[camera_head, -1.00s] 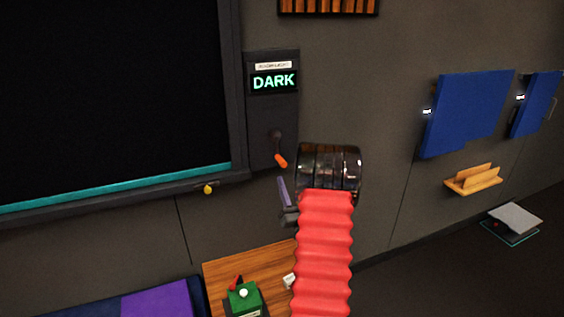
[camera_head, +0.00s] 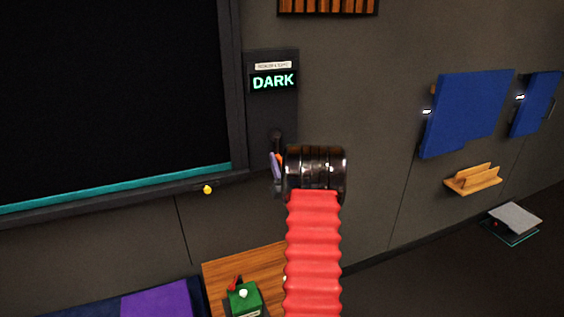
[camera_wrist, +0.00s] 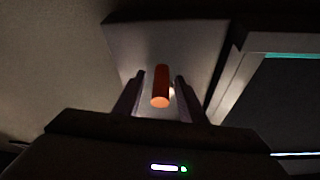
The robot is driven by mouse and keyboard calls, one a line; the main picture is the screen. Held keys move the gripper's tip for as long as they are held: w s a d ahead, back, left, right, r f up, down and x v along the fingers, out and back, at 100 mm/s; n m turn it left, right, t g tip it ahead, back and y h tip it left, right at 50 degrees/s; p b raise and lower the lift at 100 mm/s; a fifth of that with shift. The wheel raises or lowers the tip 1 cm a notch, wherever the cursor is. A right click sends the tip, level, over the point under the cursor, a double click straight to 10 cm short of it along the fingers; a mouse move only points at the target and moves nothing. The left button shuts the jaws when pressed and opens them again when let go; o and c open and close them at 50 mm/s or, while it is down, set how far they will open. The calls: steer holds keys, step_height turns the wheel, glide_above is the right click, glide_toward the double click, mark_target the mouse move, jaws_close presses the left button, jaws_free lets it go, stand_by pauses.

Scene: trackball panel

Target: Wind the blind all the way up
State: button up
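The crank (camera_head: 276,137) hangs on a dark wall panel (camera_head: 262,112) whose display reads DARK. Its orange handle (camera_wrist: 160,87) points down and is mostly hidden by my gripper in the head view. My gripper (camera_head: 275,163) is at the handle. In the wrist view its two fingers are open, one on each side of the orange handle, with a gap on both sides. The blind (camera_head: 110,95) is a large black area left of the panel, with a teal strip (camera_head: 120,188) along its bottom, near the frame's lower edge.
A yellow knob (camera_head: 208,189) sits on the frame's sill. Below are a wooden top (camera_head: 225,272) with a green box (camera_head: 243,299). Blue panels (camera_head: 468,112) and a wooden holder (camera_head: 473,180) are on the wall at right. The wall between is clear.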

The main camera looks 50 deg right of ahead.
steer(key=shift+c, duration=0.2)
jaws_close()
steer(key=shift+d, duration=0.3)
steer(key=shift+a, duration=0.2)
steer(key=shift+n, duration=0.4)
